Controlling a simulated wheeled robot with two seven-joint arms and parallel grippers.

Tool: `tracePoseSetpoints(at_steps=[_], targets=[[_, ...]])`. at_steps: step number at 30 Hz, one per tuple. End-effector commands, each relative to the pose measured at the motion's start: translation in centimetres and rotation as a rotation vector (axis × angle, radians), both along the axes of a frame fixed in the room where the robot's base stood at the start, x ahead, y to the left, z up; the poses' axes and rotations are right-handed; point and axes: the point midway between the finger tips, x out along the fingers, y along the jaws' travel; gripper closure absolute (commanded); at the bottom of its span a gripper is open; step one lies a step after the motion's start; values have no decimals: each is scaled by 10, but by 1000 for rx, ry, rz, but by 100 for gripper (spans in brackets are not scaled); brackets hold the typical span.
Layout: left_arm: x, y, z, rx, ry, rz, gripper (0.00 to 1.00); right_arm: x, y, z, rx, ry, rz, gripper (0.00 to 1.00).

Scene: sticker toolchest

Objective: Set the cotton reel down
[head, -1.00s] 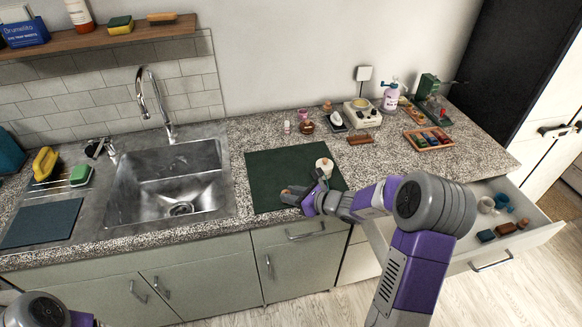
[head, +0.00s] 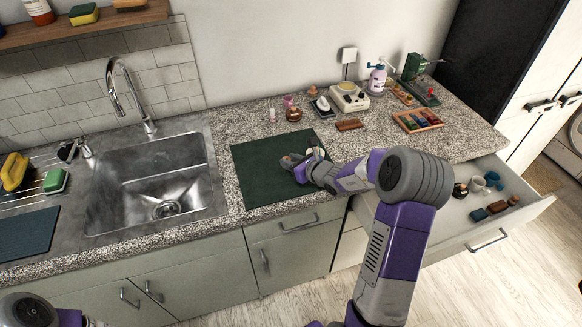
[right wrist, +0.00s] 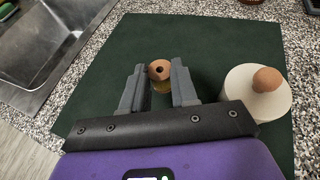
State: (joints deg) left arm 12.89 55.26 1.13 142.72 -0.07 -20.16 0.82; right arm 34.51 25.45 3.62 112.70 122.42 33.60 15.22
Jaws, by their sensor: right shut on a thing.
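The cotton reel (right wrist: 159,70) has a wooden end with a dark hole and a yellowish body, and sits upright between the fingertips of my right gripper (right wrist: 158,88) in the right wrist view. The gripper is shut on it. In the head view my right gripper (head: 297,163) is over the middle of the dark green mat (head: 262,185), with the reel (head: 287,162) at its tips. I cannot tell whether the reel touches the mat. My left gripper is out of view; only part of my left arm shows at bottom left.
A pale cylinder with a brown knob (right wrist: 257,95) stands on the mat, right of the gripper. Behind the mat are a brown block (head: 349,124), small bottles and a cream device (head: 349,98). The sink (head: 158,180) is left; an open drawer (head: 490,233) with several items is right.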

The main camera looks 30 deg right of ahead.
Motion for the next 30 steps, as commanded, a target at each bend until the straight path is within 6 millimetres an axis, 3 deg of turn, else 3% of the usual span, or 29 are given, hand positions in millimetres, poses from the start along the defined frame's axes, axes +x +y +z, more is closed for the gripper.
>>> tracePoseSetpoints(at_steps=[3, 15, 16, 20, 30], targets=[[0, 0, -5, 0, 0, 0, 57, 0, 0, -19, 3, 2, 0, 100], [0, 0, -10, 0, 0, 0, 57, 0, 0, -23, 0, 0, 0, 100], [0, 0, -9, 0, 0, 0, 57, 0, 0, -23, 1, 0, 0, 69], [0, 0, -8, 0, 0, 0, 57, 0, 0, -22, 1, 0, 0, 49], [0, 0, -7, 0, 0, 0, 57, 0, 0, -20, 1, 0, 0, 46]])
